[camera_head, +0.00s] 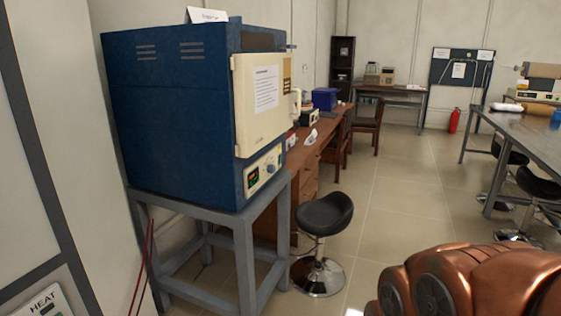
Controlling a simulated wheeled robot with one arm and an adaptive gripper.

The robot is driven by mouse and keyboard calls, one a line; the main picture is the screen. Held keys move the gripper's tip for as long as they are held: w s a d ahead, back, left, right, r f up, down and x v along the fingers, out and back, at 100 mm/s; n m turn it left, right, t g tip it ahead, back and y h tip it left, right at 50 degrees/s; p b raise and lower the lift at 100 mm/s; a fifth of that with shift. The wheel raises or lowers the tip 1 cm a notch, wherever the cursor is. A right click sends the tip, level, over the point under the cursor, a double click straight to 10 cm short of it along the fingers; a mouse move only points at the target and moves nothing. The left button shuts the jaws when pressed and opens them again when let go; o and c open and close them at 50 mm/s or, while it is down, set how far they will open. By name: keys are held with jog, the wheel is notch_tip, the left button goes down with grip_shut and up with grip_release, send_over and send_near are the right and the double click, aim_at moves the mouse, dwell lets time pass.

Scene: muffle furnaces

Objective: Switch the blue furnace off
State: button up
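The blue furnace (176,110) stands on a grey metal stand at the left of the head view. Its cream door (259,105) faces right and looks shut, with a handle (296,103) at its right edge and a paper sheet on it. Below the door is a cream control panel (264,171) with a small lit display (253,178) and a round knob (271,168). The display shows red and green, too small to read. A copper-coloured part of my arm fills the lower right corner, apart from the furnace. My gripper is not in view.
The grey stand (242,262) has legs reaching the floor. A black round stool (324,213) stands right beside it. A wooden desk (312,155) and chairs (369,124) are behind. A long table (530,132) with stools is at right. The tiled floor between is clear.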

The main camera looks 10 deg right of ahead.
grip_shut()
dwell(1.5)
